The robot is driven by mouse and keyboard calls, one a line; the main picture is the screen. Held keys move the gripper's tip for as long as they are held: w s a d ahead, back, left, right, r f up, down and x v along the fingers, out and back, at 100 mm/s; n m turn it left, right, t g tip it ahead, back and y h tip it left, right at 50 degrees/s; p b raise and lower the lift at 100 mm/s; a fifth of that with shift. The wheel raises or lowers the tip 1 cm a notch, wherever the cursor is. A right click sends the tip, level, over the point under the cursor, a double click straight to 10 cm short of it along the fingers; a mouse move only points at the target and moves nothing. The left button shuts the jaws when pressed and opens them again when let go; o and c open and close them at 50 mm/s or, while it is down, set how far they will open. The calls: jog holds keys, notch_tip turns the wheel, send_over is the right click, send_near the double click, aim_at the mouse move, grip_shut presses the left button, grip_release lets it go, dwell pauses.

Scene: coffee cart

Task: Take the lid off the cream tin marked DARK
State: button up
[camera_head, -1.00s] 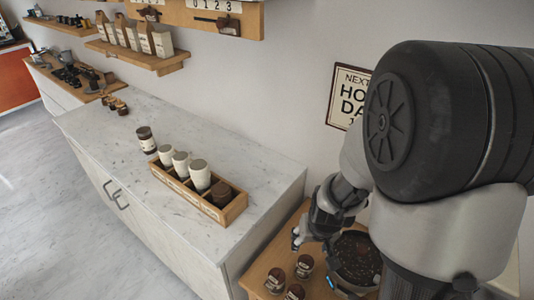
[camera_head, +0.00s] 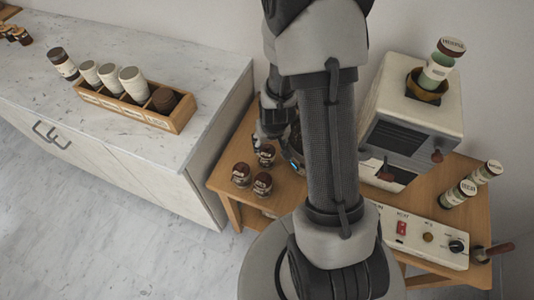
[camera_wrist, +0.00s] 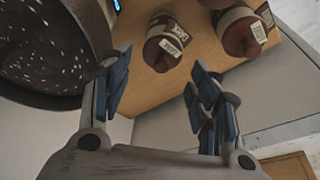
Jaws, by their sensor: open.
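Several small brown-and-cream tins with dark lids stand on the wooden table; one is the tin nearest my gripper (camera_head: 265,155), and two others (camera_head: 241,174) stand nearby. In the wrist view a tin (camera_wrist: 165,45) with a white label lies ahead of my fingers; its label seems to read DARK, but I cannot be sure. A second tin (camera_wrist: 240,32) is to its right. My gripper (camera_wrist: 160,88) is open and empty, with its fingers apart and not touching the tins. In the head view my gripper (camera_head: 268,125) is partly hidden behind my arm.

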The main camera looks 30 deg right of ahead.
aim_at(267, 146)
jog(key=b+x, duration=0.1)
jog(key=x, duration=0.1)
jog(key=w+b+x, duration=0.1)
jog(key=x, duration=0.2)
jog(key=shift+f, duration=0.2)
jog(key=c, duration=0.7)
